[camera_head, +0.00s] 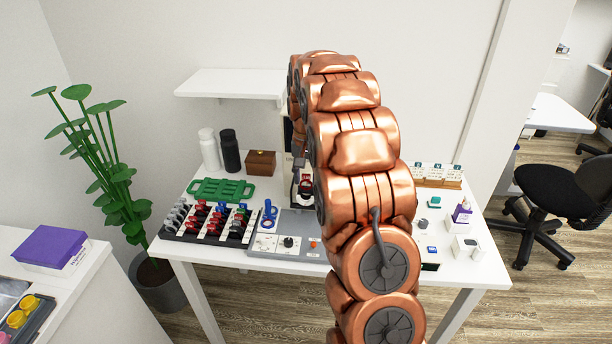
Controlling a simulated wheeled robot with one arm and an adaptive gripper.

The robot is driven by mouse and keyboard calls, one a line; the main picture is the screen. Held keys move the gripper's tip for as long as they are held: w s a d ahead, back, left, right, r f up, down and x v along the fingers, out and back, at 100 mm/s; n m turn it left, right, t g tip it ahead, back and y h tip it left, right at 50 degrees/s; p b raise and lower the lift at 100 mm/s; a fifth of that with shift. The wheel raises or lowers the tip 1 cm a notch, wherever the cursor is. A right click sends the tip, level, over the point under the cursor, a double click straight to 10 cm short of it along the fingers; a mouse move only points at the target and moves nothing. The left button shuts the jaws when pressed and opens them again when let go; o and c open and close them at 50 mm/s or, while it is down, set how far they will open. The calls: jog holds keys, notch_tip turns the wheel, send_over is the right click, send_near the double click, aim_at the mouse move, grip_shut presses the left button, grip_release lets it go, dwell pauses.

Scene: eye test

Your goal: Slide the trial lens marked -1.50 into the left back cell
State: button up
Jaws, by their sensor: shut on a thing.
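My gripper (301,163) is largely hidden behind my copper arm; only a dark part shows at the arm's left edge. It is shut on a red-handled trial lens (306,181), just above a dark holder (305,195) at the back of a grey device (290,228). Whether the lens is touching the holder cannot be told. No lens marking can be read, and the left back cell cannot be made out. A black-and-white lens rack (191,236) at the table's left holds several red, blue and grey lenses.
A green tray (222,190), brown box (261,163) and black and white bottles (230,150) stand at the back left. A wooden card stand (436,182) and small items, including a purple-capped bottle (462,211), are at the right. My arm hides the table's middle.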

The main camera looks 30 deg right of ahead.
jog(key=shift+f+b, duration=0.8)
jog(key=shift+f, duration=0.8)
jog(key=o, duration=0.8)
jog(key=shift+r, duration=0.1)
notch_tip(320, 180, up, 11)
jog(key=shift+r, duration=0.45)
dwell(0.3)
